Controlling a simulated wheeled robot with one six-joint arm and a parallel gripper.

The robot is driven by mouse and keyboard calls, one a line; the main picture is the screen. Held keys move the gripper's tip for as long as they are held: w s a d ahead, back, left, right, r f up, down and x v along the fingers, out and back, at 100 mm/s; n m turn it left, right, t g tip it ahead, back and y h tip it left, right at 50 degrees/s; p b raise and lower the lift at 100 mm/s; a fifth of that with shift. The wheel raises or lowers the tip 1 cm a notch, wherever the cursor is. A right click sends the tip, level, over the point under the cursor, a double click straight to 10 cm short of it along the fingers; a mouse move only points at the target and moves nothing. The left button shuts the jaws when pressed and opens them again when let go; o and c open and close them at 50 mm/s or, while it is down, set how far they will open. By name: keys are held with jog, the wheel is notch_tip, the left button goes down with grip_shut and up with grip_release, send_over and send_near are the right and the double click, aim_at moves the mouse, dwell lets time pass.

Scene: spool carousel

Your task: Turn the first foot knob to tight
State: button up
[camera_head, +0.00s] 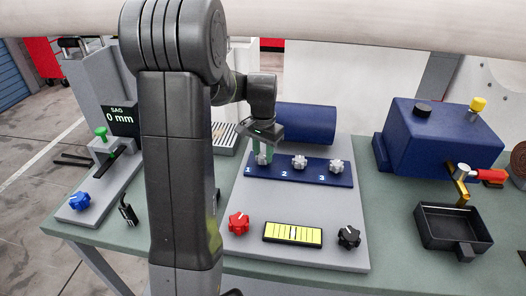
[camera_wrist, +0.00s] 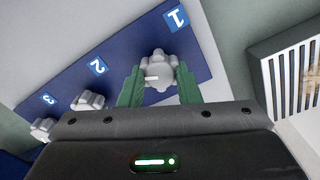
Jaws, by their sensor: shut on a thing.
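The first foot knob (camera_head: 262,159) is a light grey lobed knob beside the number 1 on a blue plate (camera_head: 318,178). My gripper (camera_head: 263,152) points down at it from above, with green fingers on either side of the knob. In the wrist view the knob (camera_wrist: 159,68) sits between the two green fingertips (camera_wrist: 159,88), and the gripper is shut on it. A pale mark shows on the knob's face. The head view hides part of the knob behind the fingers.
Knobs 2 (camera_head: 299,162) and 3 (camera_head: 336,166) stand to the right on the same plate. A red knob (camera_head: 238,223), a yellow level gauge (camera_head: 293,235) and a black knob (camera_head: 349,237) are in front. A blue cylinder (camera_head: 306,123) lies behind. A slotted grille (camera_wrist: 290,75) is nearby.

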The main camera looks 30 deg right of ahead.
aim_at(263, 155)
dwell(0.4)
jog(key=o, duration=1)
notch_tip(263, 155, up, 14)
jog(key=shift+f, duration=0.1)
dwell(0.4)
notch_tip(263, 155, down, 14)
jog(key=shift+r, duration=0.1)
dwell(0.4)
